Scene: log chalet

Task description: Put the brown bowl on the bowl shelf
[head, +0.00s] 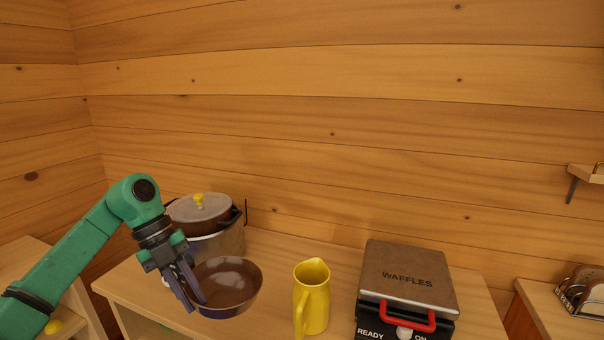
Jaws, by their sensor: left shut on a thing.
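The brown bowl (233,280) is in the middle left of the head view, with its open side up and a slight tilt. My left gripper (192,290) comes in from the left and is shut on the bowl's left rim. The bowl is in front of a metal pot; I cannot tell whether its base touches the counter. My right gripper does not show. A small piece of wooden shelf (590,174) shows at the right edge; I cannot tell whether it is the bowl shelf.
The pot (225,243) with a yellow-knobbed lid stands behind the bowl. A yellow pitcher (313,300) and a waffle maker (408,280) stand to the right on the wooden counter (340,262). A rack with bread (584,290) is at far right.

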